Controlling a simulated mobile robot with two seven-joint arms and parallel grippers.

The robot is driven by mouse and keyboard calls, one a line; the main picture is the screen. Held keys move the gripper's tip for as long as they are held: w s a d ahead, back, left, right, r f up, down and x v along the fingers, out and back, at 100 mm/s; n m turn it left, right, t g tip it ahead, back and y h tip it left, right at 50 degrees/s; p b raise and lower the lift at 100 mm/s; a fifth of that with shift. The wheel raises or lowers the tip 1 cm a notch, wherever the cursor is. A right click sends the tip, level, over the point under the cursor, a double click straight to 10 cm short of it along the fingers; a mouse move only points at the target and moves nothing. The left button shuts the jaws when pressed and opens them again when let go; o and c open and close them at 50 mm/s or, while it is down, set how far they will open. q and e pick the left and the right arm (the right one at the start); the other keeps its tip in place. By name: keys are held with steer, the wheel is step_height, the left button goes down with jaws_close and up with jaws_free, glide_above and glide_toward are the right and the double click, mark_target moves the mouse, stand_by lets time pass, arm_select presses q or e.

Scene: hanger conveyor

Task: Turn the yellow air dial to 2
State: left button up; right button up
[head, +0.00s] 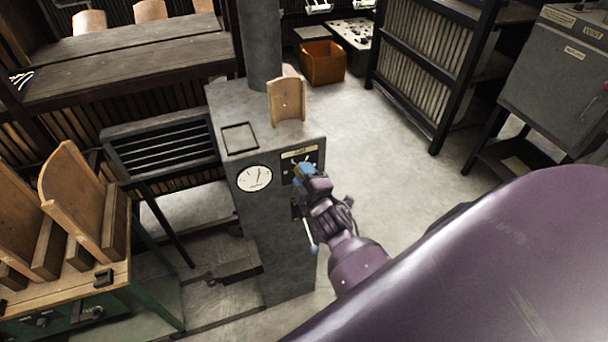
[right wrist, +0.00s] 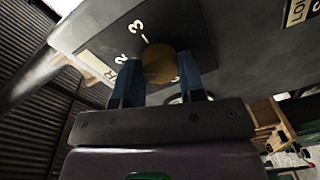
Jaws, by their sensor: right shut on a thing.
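The yellow air dial (right wrist: 160,64) sits on a dark plate (right wrist: 112,48) on the grey machine column (head: 275,245). White marks 2 and 3 show on the plate beside it, and a partly covered mark shows near the right finger. My right gripper (head: 301,172) is at the panel on the column's front. In the right wrist view its blue fingers (right wrist: 160,76) stand on either side of the dial, shut on it. In the head view the gripper mostly hides the dial. I cannot tell which number the dial points to. My left gripper is not in view.
A round white gauge (head: 254,178) is left of the dial panel. A lever with a pale knob (head: 313,248) hangs just below my right gripper. A curved wooden piece (head: 287,100) stands on the column top. The floor (head: 385,150) to the right is clear.

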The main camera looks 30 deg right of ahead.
steer(key=o, duration=0.9)
steer(key=shift+s, duration=0.15)
steer(key=v, duration=1)
steer(key=shift+s+b, duration=0.25)
steer(key=shift+b, duration=0.05)
steer(key=s+f+m+g+y, duration=0.1)
steer(key=s+f+m, duration=0.2)
steer(key=s+a+f+m+g+y, duration=0.1)
steer(key=s+f+m+g, duration=0.1)
steer(key=s+f+m, duration=0.1)
steer(key=s+a+f+m+g+y, duration=0.1)
steer(key=s+f+m+g, duration=0.1)
steer(key=s+f+m, duration=0.1)
steer(key=shift+s+a+f+m, duration=0.15)
steer(key=shift+a+f+m, duration=0.1)
steer(key=shift+f+m, duration=0.5)
